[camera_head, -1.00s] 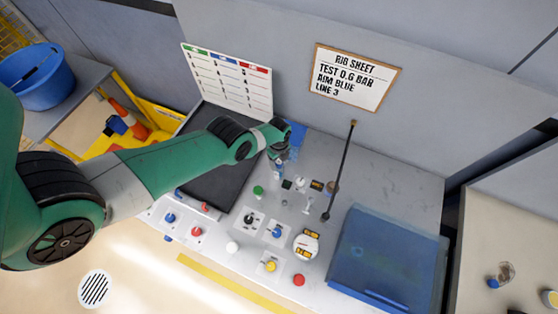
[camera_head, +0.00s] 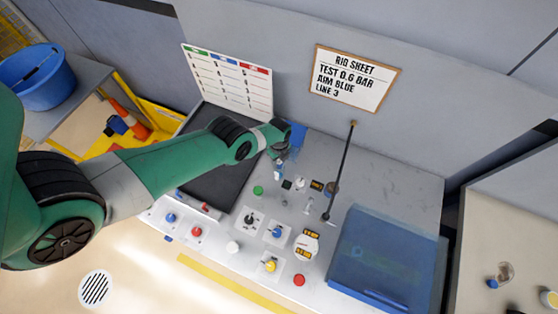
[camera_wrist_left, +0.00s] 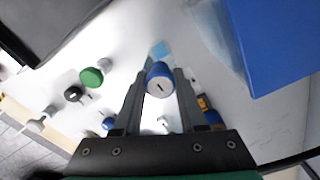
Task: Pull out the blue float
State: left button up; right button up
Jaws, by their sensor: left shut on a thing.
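My left gripper (camera_head: 279,160) reaches over the back part of the bench. In the left wrist view its two fingers (camera_wrist_left: 160,100) are closed on the sides of a short round piece with a blue rim and a pale face with a dark slot, which looks like the blue float (camera_wrist_left: 160,78). A light blue patch shows just beyond it. In the head view the held piece is small and mostly hidden by the gripper, so I cannot tell whether it is clear of its seat. My right gripper is not in view.
A green cap (camera_head: 258,190) and several coloured knobs stand in front of the gripper. A black rod (camera_head: 342,170) leans up to the right. A blue translucent cover (camera_head: 385,255) lies at right. A dark tray (camera_head: 222,155) is under my arm. A sign (camera_head: 355,78) reads "AIM BLUE, LINE 3".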

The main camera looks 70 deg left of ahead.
aim_at(279, 161)
pick_arm(q)
jog(key=shift+r, duration=0.2)
jog(key=shift+r+p, duration=2.4)
jog(key=shift+r, duration=0.05)
